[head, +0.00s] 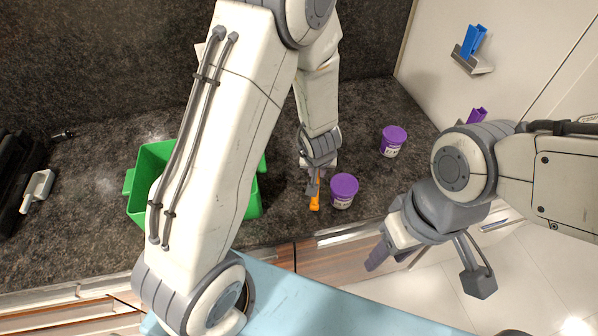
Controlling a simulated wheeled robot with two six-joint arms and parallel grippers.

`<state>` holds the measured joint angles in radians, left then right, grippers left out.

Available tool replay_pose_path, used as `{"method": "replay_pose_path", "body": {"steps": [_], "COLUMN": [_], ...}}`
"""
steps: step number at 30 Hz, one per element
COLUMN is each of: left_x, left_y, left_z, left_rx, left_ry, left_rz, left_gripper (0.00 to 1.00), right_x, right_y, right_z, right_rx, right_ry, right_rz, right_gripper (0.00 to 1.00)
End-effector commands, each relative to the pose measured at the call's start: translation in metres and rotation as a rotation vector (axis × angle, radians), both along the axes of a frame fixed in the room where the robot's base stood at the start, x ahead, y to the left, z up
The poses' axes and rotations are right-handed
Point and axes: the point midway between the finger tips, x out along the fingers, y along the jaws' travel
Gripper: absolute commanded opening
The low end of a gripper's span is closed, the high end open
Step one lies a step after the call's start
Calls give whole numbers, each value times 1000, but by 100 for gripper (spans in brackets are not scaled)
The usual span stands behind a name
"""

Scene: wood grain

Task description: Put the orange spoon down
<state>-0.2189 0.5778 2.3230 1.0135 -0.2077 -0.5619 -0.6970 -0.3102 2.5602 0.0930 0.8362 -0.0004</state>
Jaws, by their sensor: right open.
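The orange spoon (314,203) shows as a short orange piece at my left gripper (313,186), over the front part of the dark counter. The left gripper points down with its fingers around the spoon and appears shut on it. The fingers hide part of the spoon, and I cannot tell whether it touches the counter. My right gripper (388,257) is open and empty, in front of the counter edge at the right.
A purple-lidded tub (343,188) stands just right of the spoon, and another purple-lidded tub (393,140) stands farther back. A green bin (141,205) is at the left, partly behind my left arm. A blue-handled item (473,42) is on the wall holder.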

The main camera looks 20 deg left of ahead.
Motion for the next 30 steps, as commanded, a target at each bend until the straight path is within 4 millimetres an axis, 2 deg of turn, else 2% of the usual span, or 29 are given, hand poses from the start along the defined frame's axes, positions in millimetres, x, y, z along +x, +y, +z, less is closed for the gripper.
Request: {"method": "replay_pose_path", "body": {"steps": [1, 9, 13, 17, 21, 27, 30], "left_x": [-5, -49, -59, -47, -24, 5, 14], "left_y": [-8, -30, -30, -13, 10, 40, 48], "left_z": [12, 41, 39, 23, 3, -19, -25], "left_rx": [1, 1, 0, -2, -2, -2, -2], "left_ry": [-1, 0, 1, 0, 0, -1, -1], "left_rz": [32, 266, 331, 350, 350, 345, 344], "left_gripper": [0, 0, 0, 0, 0, 0, 0], "right_x": [0, 0, 0, 0, 0, 0, 0], "right_y": [0, 0, 0, 0, 0, 0, 0], "right_z": [11, 39, 39, 27, 18, 11, 11], "right_rx": [0, 0, 0, 0, 0, 0, 0], "right_ry": [0, 0, 0, 0, 0, 0, 0], "right_rz": [0, 2, 2, 1, -1, -3, -3], "right_gripper": [51, 51, 51, 51, 51, 51, 51]}}
